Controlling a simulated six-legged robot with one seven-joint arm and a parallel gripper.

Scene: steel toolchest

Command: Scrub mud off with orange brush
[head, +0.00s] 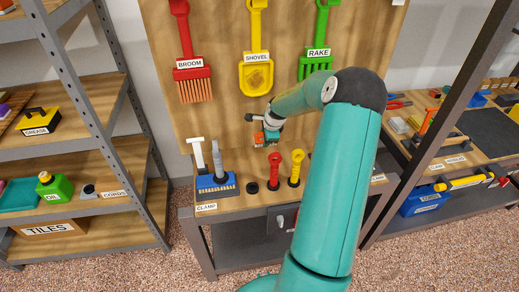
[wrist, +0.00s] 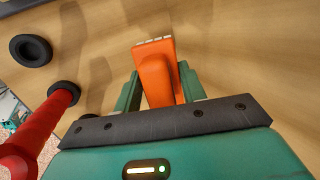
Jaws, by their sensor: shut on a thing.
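In the wrist view an orange brush (wrist: 157,80) sits between the two green fingers of my gripper (wrist: 158,92), which are shut on it. A row of pale bristle tufts (wrist: 153,42) shows along its far edge. In the head view my gripper (head: 268,134) is over the back of the workbench near the wooden panel, with a bit of the orange brush (head: 258,138) showing beside it. I cannot tell whether the brush touches the wood. I see no clear mud in either view.
A broom (head: 190,60), shovel (head: 256,60) and rake (head: 318,45) hang on the panel. Shelves stand on both sides.

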